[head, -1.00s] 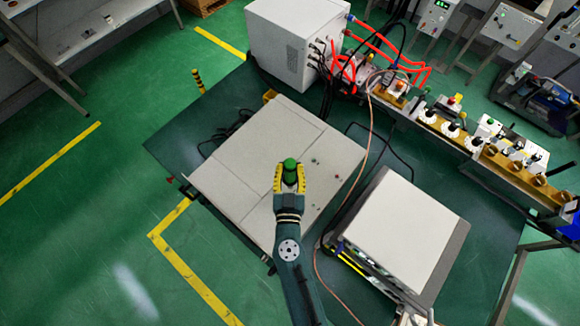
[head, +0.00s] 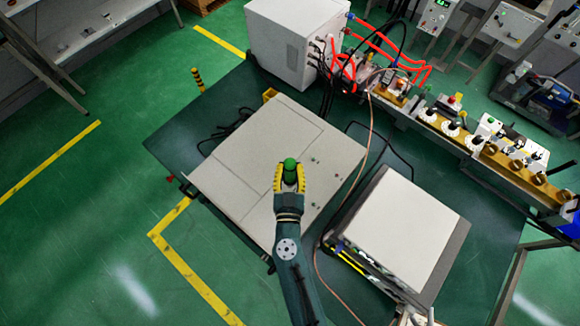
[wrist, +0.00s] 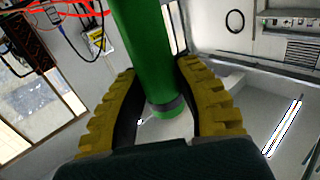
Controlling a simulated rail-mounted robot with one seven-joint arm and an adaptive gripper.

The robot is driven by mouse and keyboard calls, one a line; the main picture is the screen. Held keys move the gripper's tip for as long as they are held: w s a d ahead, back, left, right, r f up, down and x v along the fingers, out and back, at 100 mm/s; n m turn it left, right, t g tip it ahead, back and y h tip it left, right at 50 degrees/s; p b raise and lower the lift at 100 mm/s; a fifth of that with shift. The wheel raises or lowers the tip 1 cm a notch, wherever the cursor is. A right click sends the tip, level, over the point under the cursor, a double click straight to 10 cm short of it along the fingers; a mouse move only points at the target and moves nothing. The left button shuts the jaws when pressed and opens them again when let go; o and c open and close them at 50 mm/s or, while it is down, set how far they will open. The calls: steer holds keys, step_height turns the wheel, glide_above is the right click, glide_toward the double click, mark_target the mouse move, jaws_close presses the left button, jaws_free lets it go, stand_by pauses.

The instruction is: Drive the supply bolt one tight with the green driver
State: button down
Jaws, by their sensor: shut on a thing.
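The green driver (head: 290,170) is between the yellow fingers of my gripper (head: 289,180), over the flat light-grey cabinet (head: 240,182). In the wrist view, the driver (wrist: 150,50) is a thick green cylinder with a grey band near its lower end. My gripper (wrist: 165,112) is shut on it, with one ridged yellow finger on each side. I cannot tell the driver's height above the cabinet from the head view. I cannot pick out supply bolt one in either view.
A white box unit (head: 284,45) with red hoses (head: 385,40) stands at the back. Another white-topped unit (head: 400,225) stands to the right, with a copper-coloured cable beside it. A long rail (head: 480,150) with several fittings runs along the right. Green floor is open at left.

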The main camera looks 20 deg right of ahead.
steer(key=shift+f+b, duration=0.3)
steer(key=shift+f, duration=0.4)
stand_by(2.0)
step_height(320, 180, up, 10)
steer(key=p, duration=1.1)
steer(key=shift+f, duration=0.15)
